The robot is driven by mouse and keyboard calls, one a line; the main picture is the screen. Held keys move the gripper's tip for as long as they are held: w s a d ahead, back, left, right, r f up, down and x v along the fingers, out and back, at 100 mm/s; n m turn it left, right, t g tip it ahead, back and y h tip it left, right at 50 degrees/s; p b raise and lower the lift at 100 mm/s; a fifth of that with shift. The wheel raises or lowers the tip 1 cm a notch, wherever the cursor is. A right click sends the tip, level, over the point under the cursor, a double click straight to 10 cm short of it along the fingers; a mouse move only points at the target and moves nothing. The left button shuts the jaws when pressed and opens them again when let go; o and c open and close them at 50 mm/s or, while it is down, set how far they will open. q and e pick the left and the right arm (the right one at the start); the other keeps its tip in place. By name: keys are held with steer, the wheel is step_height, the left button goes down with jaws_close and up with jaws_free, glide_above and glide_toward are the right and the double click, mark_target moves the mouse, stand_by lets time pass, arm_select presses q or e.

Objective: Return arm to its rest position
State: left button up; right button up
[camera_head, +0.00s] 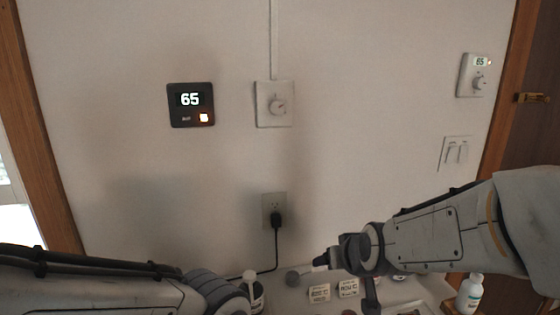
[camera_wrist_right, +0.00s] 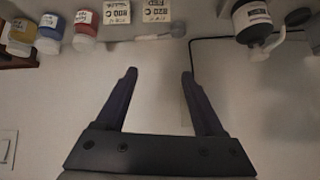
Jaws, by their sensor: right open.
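My right arm (camera_head: 430,240) reaches in from the right side of the head view, in front of the wall. Its gripper (camera_wrist_right: 159,73) shows in the right wrist view with two dark fingers spread apart and nothing between them. In the head view the right gripper's dark parts are small and seen end-on, above the shelf. My left arm (camera_head: 90,292) lies along the bottom left of the head view. Its gripper is out of the picture.
The wall holds a dark display (camera_head: 190,105) reading 65, a dial (camera_head: 274,104), an outlet (camera_head: 274,211) with a plugged-in cord, a second thermostat (camera_head: 474,76) and switches (camera_head: 455,153). Below, the shelf bears small labelled blocks (camera_head: 319,293); a white bottle (camera_head: 470,293) stands right.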

steer(key=s+d+f+g, duration=0.2)
steer(key=s+f, duration=0.1)
steer(key=s, duration=0.1)
steer(key=s+d+f+g+h, duration=0.1)
steer(key=s+d+f+g, duration=0.1)
steer(key=s+f, duration=0.2)
steer(key=s+d+f+g, duration=0.2)
steer(key=s+d+f, duration=0.1)
steer(key=s+f, duration=0.1)
steer(key=shift+s+f+m+h, duration=0.15)
steer(key=shift+s+m+h, duration=0.05)
steer(key=shift+m+h, duration=0.2)
steer(key=s+a+r+n+g+p, duration=0.1)
steer(key=s+a+r+n, duration=0.2)
steer(key=s+a, duration=0.3)
steer(key=s+a+r+n+g+y+p, duration=0.1)
steer(key=s+a+r+n+p, duration=0.1)
steer(key=s+a+r+n, duration=0.2)
steer(key=s+a+r, duration=0.2)
steer(key=s+a, duration=0.1)
steer(key=shift+s+a+g, duration=0.15)
steer(key=shift+a+g, duration=0.2)
steer(key=shift+g, duration=0.05)
